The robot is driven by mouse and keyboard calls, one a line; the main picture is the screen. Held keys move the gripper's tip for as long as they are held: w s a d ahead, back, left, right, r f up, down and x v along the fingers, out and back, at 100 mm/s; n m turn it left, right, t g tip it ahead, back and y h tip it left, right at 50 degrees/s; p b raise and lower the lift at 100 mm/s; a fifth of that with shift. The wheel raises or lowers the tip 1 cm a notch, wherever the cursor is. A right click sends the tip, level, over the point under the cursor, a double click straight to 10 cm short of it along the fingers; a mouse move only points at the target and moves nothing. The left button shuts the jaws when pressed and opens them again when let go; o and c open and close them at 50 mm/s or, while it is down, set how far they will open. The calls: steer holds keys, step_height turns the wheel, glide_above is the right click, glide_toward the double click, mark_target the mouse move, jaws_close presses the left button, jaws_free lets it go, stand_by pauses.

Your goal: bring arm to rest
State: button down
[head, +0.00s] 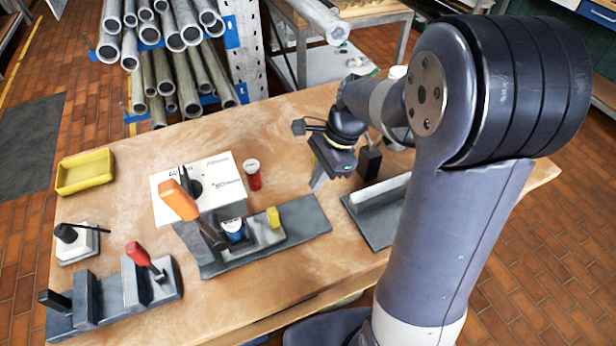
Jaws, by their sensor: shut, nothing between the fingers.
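My gripper (318,181) is shut and empty. It points down above the wooden table (130,215), right of the middle, near the back edge of a grey base plate (305,220). My arm comes in from the right, bends at a large dark joint and reaches back over the table to the wrist. I cannot tell how high the fingertips are above the table. A small camera-like part sits beside the wrist.
Near the gripper are a red cup-like can (253,176), a white box (215,180), an orange-handled tool (180,200) and a yellow block (273,217). A second grey fixture (375,215) stands right. A yellow tray (85,172) lies left. Metal pipes (175,35) stick out behind the table.

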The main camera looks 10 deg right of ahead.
stand_by(0.4)
steer(key=x, duration=0.9)
steer(key=shift+s+a+f, duration=0.1)
steer(key=shift+a+f, duration=0.05)
steer(key=shift+a, duration=0.05)
steer(key=shift+s+a+f, duration=0.1)
steer(key=shift+s+a, duration=0.1)
steer(key=shift+a, duration=0.45)
steer(key=shift+s+a+f, duration=0.15)
steer(key=shift+s+a, duration=0.05)
steer(key=shift+a, duration=0.45)
